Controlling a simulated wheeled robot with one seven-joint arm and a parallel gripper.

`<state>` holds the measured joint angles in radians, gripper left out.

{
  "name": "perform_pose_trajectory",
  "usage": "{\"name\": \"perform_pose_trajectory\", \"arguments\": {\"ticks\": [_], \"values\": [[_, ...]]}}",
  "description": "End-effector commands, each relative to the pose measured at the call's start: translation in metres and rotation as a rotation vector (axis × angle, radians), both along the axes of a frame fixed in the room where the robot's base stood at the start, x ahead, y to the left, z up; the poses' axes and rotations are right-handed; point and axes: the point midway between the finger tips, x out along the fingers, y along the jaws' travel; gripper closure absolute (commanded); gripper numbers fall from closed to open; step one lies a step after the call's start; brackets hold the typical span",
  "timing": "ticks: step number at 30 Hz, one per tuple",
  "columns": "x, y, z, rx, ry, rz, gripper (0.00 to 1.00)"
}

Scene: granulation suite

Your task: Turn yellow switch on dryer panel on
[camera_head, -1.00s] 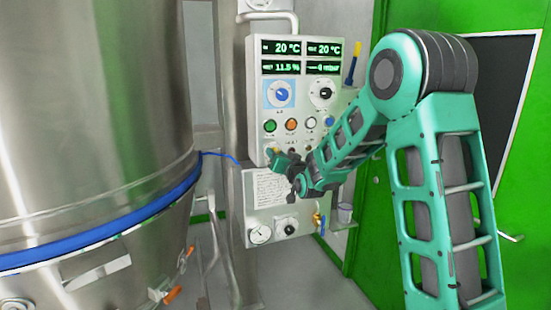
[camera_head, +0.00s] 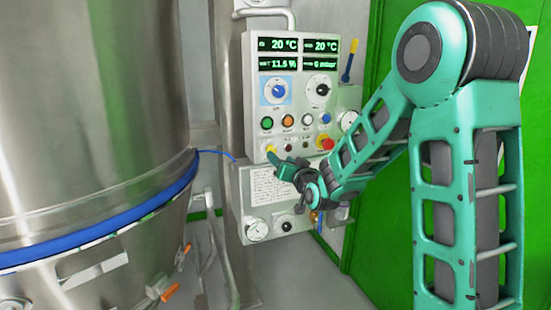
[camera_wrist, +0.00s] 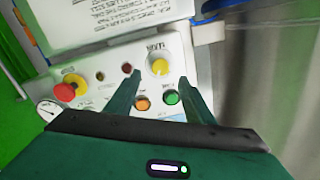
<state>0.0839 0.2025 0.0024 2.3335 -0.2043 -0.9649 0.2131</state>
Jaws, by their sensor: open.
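The yellow switch (camera_head: 270,149) is a small knob at the lower left of the pale dryer panel (camera_head: 286,22). In the wrist view the yellow switch (camera_wrist: 159,66) has a white base ring and sits near the top middle. My gripper (camera_head: 275,157) is at the panel's lower left, close to the switch. In the wrist view my gripper (camera_wrist: 158,78) is open and empty, with one fingertip on each side of the switch, just short of it in the picture. I cannot tell whether the fingers touch the switch or the panel.
A green button (camera_head: 267,122) and an orange button (camera_head: 288,121) lie above the switch. A red emergency knob (camera_head: 326,143) is to the right. A printed sheet (camera_head: 268,187) hangs below the switch. A large steel vessel (camera_head: 80,100) stands left.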

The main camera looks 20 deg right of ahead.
Motion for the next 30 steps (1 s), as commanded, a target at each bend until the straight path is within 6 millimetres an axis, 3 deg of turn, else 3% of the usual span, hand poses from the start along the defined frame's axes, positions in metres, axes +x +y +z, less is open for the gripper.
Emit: {"name": "perform_pose_trajectory", "arguments": {"ticks": [7, 24, 30], "values": [[-0.026, -0.002, 0.0, 0.0, -0.001, -0.001, 0.52], [-0.03, -0.002, -0.001, -0.002, 0.005, -0.001, 0.52], [-0.046, -0.019, -0.015, -0.054, 0.132, -0.017, 0.52]]}}
